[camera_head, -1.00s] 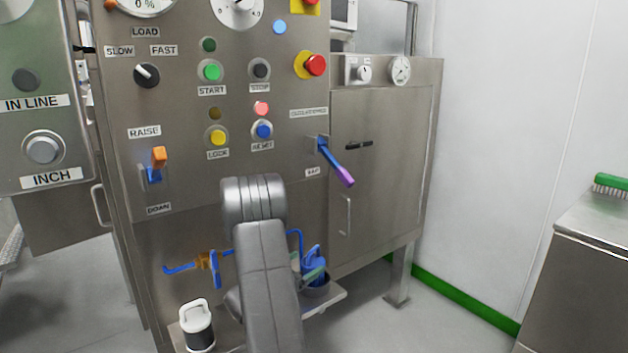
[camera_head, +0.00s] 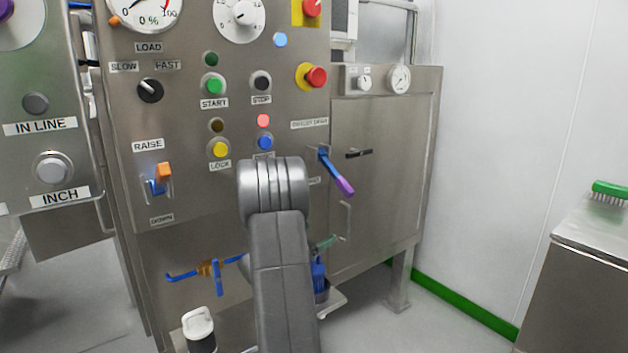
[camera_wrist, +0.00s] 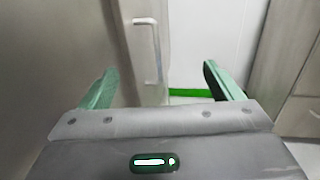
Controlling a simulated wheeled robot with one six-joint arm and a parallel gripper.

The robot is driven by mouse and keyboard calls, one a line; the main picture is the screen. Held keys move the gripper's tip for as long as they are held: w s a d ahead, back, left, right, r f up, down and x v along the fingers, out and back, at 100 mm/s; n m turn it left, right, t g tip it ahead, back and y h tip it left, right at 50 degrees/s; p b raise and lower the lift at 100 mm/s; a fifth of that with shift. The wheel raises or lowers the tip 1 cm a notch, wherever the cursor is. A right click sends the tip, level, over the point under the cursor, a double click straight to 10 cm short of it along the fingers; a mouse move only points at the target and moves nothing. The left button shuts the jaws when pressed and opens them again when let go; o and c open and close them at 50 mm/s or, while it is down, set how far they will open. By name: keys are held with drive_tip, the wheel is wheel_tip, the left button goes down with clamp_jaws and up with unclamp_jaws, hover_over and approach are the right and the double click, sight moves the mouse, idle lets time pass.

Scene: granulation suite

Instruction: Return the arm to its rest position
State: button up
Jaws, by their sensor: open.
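My gripper (camera_wrist: 157,88) shows in the wrist view with its two green fingers spread wide apart. Nothing is between them. Beyond the fingers are a steel cabinet door with a vertical bar handle (camera_wrist: 149,50), a white wall and a green floor strip. In the head view my grey arm rises at the bottom centre, in front of the steel control panel (camera_head: 200,120). The arm hides part of the panel's lower right and the shelf below. A green fingertip shows just right of the arm, left of the cabinet handle (camera_head: 345,221).
A lever with a purple grip (camera_head: 342,184) sticks out right of my arm. An orange-tipped raise/down switch (camera_head: 164,171) and a blue-handled valve (camera_head: 218,277) are to the left. A white-lidded container (camera_head: 199,329) stands low. A steel counter with a green brush (camera_head: 610,191) is at right.

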drive_tip(key=shift+w+d+f+m+g+h, duration=0.15)
drive_tip(key=shift+w+d+f+g+h, duration=0.1)
drive_tip(key=shift+d+f, duration=0.3)
drive_tip(key=shift+w+d+f+m+g+h, duration=0.15)
drive_tip(key=shift+w+d+f+g+h, duration=0.1)
drive_tip(key=shift+d+f, duration=0.25)
drive_tip(key=shift+d+f+p, duration=0.3)
drive_tip(key=shift+d, duration=0.3)
